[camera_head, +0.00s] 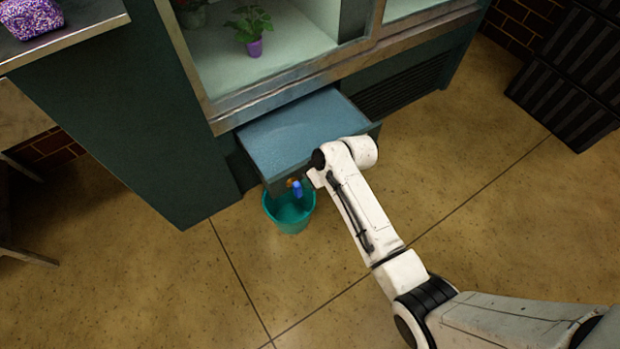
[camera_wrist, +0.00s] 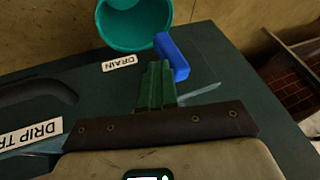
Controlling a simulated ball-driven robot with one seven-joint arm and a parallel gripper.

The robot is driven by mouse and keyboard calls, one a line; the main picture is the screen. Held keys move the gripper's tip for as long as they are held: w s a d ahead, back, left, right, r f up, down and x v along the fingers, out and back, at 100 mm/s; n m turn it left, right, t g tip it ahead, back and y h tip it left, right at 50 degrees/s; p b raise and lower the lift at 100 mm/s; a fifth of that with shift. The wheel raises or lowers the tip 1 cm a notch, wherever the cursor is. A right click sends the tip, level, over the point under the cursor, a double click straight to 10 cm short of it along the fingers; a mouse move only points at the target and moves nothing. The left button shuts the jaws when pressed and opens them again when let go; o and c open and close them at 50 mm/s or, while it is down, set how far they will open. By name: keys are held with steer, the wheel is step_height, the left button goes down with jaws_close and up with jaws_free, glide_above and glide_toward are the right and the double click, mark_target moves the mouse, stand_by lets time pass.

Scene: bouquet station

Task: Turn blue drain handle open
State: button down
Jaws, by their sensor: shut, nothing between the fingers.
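The blue drain handle (camera_head: 298,189) sits at the front of the drip tray box, beside a small brass-coloured fitting and above the bucket. In the wrist view the blue handle (camera_wrist: 171,56) is a slanted bar just right of my gripper's fingertips (camera_wrist: 156,68). My gripper's green fingers are closed together with nothing between them. The fingertips are very close to the handle; I cannot tell whether they touch it. In the head view my arm reaches to the tray's front, and the fingers are hidden there.
A teal bucket (camera_head: 290,212) stands on the floor under the handle. A DRAIN label (camera_wrist: 119,64) and a DRIP TRAY label (camera_wrist: 36,136) mark the dark tray front. The blue-grey tray box (camera_head: 290,130) juts from the cabinet. Black crates (camera_head: 570,80) stand right; the floor between is clear.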

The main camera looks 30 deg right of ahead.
mark_target(294, 189)
steer(key=a+h+p, duration=0.1)
steer(key=h, duration=0.1)
steer(key=a+n+h+p, duration=0.1)
steer(key=h, duration=0.1)
steer(key=a+h+p, duration=0.1)
steer(key=h, duration=0.1)
steer(key=shift+a+r+p, duration=0.1)
steer(key=shift+r+p, duration=0.3)
steer(key=a+h+b, duration=0.1)
steer(key=h, duration=0.1)
steer(key=a+n+h+b, duration=0.1)
steer(key=h+b, duration=0.1)
steer(key=shift+f, duration=0.4)
steer(key=h+b, duration=0.1)
steer(key=a+h+b, duration=0.1)
steer(key=n+h+b, duration=0.1)
steer(key=h, duration=0.1)
steer(key=shift+a+f+t+b, duration=0.15)
steer(key=shift+f+t+b, duration=0.15)
steer(key=shift+f+b, duration=0.05)
steer(key=shift+a+b, duration=0.15)
steer(key=shift+b, duration=0.15)
steer(key=shift+a+f, duration=0.1)
steer(key=shift+a, duration=0.05)
